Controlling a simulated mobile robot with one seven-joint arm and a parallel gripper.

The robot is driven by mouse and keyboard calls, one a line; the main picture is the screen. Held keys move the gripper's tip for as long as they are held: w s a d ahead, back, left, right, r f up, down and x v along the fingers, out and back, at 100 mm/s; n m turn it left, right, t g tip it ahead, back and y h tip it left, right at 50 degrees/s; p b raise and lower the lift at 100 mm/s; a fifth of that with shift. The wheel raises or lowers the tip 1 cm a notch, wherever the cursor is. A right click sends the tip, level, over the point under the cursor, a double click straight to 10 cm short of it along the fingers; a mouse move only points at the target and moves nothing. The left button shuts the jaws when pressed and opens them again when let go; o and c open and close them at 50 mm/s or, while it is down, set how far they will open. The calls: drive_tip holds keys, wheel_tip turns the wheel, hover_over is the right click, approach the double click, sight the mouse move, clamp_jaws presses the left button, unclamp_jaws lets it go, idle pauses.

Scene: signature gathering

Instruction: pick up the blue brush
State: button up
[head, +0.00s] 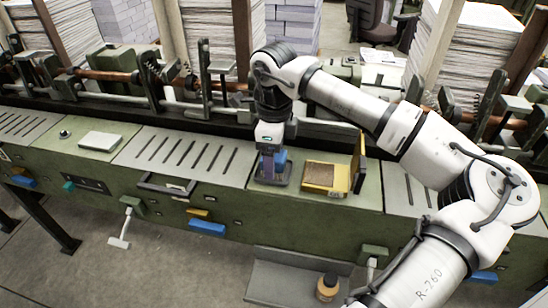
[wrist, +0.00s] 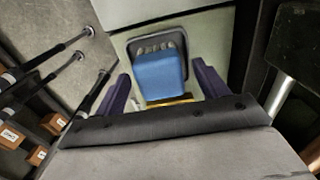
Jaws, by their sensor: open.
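The blue brush (head: 281,157) stands on or in a small dark tray (head: 258,183) on the green machine's top. It also shows in the wrist view (wrist: 160,75) as a blue block, with the dark-rimmed tray (wrist: 183,40) behind it. My gripper (head: 268,168) points down over the tray, its purple fingers open. In the wrist view my gripper (wrist: 163,84) has one finger on each side of the brush, with visible gaps. The fingers partly hide the brush in the head view. I cannot tell how deep the fingers reach around it.
A slotted grey plate (head: 190,152) lies to the left. Metal rods and fittings (head: 205,80) line the back. Tall paper stacks (head: 210,40) stand behind.

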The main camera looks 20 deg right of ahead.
drive_tip(key=shift+f, duration=0.35)
drive_tip(key=shift+c, duration=0.4)
drive_tip(key=c, duration=1)
wheel_tip(320, 180, up, 20)
drive_tip(key=b, duration=0.2)
